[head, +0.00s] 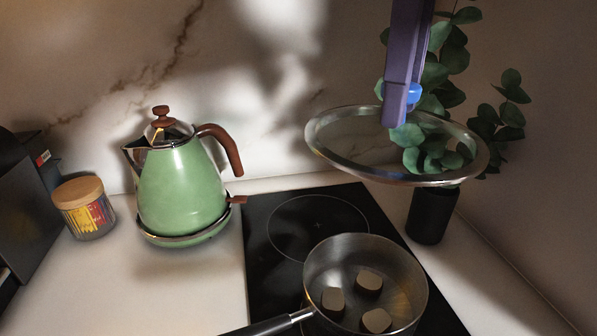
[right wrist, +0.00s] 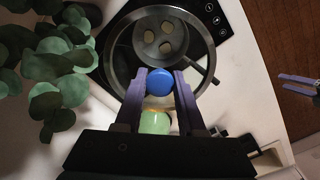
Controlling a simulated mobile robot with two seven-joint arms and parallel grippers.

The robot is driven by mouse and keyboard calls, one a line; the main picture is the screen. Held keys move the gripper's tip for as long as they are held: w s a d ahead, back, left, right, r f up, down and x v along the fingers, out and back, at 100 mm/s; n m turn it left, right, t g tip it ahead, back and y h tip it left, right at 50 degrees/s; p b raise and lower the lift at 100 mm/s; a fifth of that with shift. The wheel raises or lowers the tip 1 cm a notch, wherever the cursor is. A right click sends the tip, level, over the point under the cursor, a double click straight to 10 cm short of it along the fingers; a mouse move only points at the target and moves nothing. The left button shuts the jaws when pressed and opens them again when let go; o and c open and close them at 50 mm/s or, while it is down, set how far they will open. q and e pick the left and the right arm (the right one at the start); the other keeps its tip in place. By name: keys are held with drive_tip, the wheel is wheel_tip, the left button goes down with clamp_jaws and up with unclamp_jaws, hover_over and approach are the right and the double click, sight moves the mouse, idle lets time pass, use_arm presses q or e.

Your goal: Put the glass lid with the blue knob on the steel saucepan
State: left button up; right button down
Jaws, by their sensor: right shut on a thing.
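The glass lid (head: 326,161) with its blue knob (head: 413,93) hangs in the air, nearly level, above and behind the steel saucepan (head: 414,270). My right gripper (head: 397,108) is shut on the knob, which also shows between its two fingers in the right wrist view (right wrist: 159,84). The saucepan is open on the front of the hob, with three brown pieces inside and its dark handle (head: 270,326) toward the lower left. In the right wrist view the saucepan shows through the lid. My left gripper (right wrist: 298,85) is small at the right edge of that view.
The black hob (head: 262,215) has a free rear ring. A green kettle (head: 182,190) stands left of it, with a wooden-lidded jar (head: 85,208) farther left. A plant in a dark pot (head: 430,215) stands behind the lid, its leaves close around the lid and gripper.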

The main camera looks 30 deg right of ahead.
use_arm(q)
drive_tip(key=shift+s+a+f+b, duration=0.1)
drive_tip(key=shift+a+f+b, duration=0.1)
drive_tip(key=shift+f+b, duration=0.8)
drive_tip(key=shift+f, duration=0.2)
use_arm(e)
wheel_tip(320, 180, down, 18)
drive_tip(key=shift+r, duration=0.15)
drive_tip(key=shift+a, duration=0.1)
use_arm(q)
drive_tip(key=shift+d+r+p, duration=0.1)
drive_tip(key=shift+r+p, duration=0.05)
drive_tip(key=shift+p, duration=0.15)
use_arm(e)
drive_tip(key=shift+f, duration=0.6)
drive_tip(key=c, duration=0.5)
unclamp_jaws()
